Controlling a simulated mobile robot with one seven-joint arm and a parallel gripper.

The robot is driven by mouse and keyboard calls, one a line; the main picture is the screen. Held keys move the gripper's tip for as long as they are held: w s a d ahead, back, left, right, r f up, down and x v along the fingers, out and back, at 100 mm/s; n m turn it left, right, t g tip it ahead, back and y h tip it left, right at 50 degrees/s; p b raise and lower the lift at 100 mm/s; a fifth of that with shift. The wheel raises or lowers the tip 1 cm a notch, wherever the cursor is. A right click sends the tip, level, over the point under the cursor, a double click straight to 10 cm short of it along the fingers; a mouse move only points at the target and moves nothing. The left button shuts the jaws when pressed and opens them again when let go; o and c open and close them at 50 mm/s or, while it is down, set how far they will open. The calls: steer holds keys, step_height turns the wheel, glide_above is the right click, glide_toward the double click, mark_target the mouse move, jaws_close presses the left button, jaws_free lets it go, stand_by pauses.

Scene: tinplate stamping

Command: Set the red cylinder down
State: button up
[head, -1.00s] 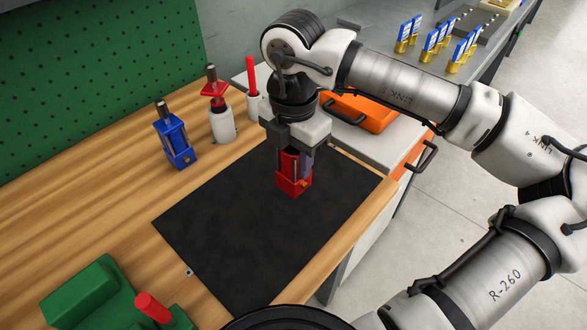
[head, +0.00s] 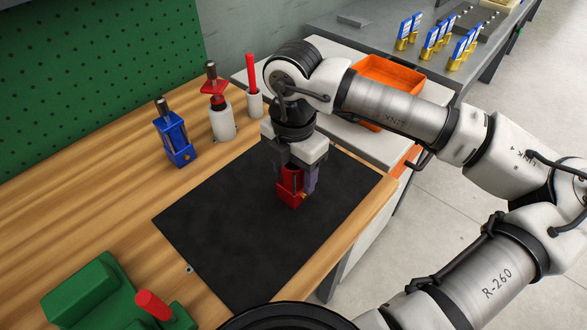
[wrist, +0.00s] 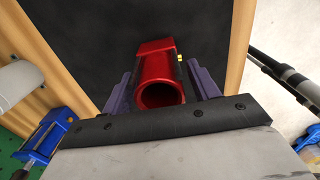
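The red cylinder (head: 290,196) stands upright on the black mat (head: 230,225), with a small brass fitting low on its side. It also shows in the wrist view (wrist: 160,75), where its round open bore faces the camera. My gripper (head: 296,182) is above and around it, pointing down. Its two purple fingers are on either side of the cylinder. In the wrist view my gripper (wrist: 160,85) shows narrow gaps between the fingers and the cylinder, so it looks open. In the head view the cylinder's base appears to touch the mat.
A green fixture (head: 88,292) sits front left. An orange tray (head: 392,72) is behind. Most of the mat is clear.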

steer(key=shift+r, duration=0.1)
step_height(320, 180, up, 12)
steer(key=shift+b, duration=0.35)
stand_by(0.5)
